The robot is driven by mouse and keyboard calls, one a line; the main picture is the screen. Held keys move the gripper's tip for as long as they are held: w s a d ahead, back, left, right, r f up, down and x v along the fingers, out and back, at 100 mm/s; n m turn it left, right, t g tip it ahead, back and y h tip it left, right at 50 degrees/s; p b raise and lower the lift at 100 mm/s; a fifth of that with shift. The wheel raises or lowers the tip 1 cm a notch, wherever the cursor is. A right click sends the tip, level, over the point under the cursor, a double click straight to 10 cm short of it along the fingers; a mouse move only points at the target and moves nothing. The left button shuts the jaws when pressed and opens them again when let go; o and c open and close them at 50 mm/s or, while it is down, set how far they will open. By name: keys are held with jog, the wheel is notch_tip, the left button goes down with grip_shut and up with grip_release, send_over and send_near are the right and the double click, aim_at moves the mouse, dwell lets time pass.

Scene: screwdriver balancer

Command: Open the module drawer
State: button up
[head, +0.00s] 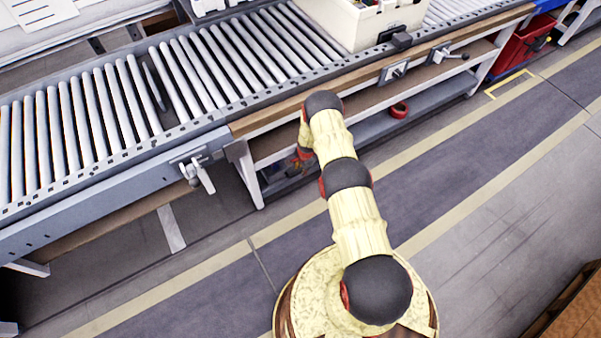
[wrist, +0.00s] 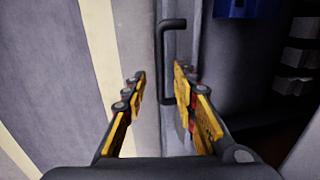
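In the wrist view, a black bar handle (wrist: 163,62) bent at both ends sits on the edge of a narrow grey panel (wrist: 196,38), likely the module drawer's front. My gripper (wrist: 159,82) is open, with its yellow and black fingers apart. The handle appears between the fingertips in the picture, closer to the right finger; I cannot tell whether it touches. The fingers hold nothing that I can see. In the head view my arm reaches to the workbench's front side, and it mostly hides the gripper and the drawer.
A roller conveyor (head: 215,65) runs along the bench, with a cream crate (head: 365,22) on it. A lever (head: 200,178) sticks out from the bench front. A red ring (head: 399,110) lies on the lower shelf. The striped floor in front is clear.

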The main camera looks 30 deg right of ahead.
jog(key=shift+w+f+b, duration=0.2)
jog(key=shift+f+b, duration=0.1)
jog(key=shift+f, duration=0.75)
jog(key=shift+c, duration=1.3)
grip_shut()
